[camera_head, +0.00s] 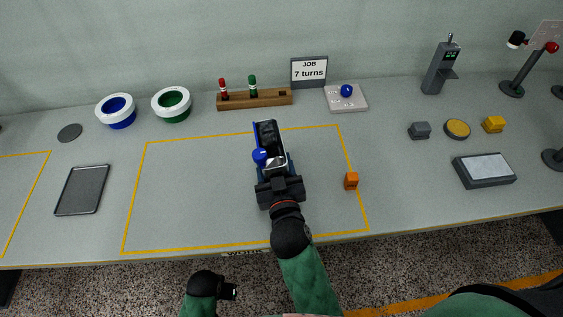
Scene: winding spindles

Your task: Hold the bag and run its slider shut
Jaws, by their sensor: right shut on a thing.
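I cannot make out a bag or a slider in the head view. A dark blue thing with a round blue knob (259,157) stands inside the yellow outline on the table, mostly hidden by my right gripper. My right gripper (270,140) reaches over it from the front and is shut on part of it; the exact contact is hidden. My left gripper (230,291) is low in front of the table, away from everything on it. Its fingers are too small and dark to tell whether they are open.
An orange block (351,181) sits by the outline's right line. A black tray (82,190) lies left. The outlined area's left half is clear.

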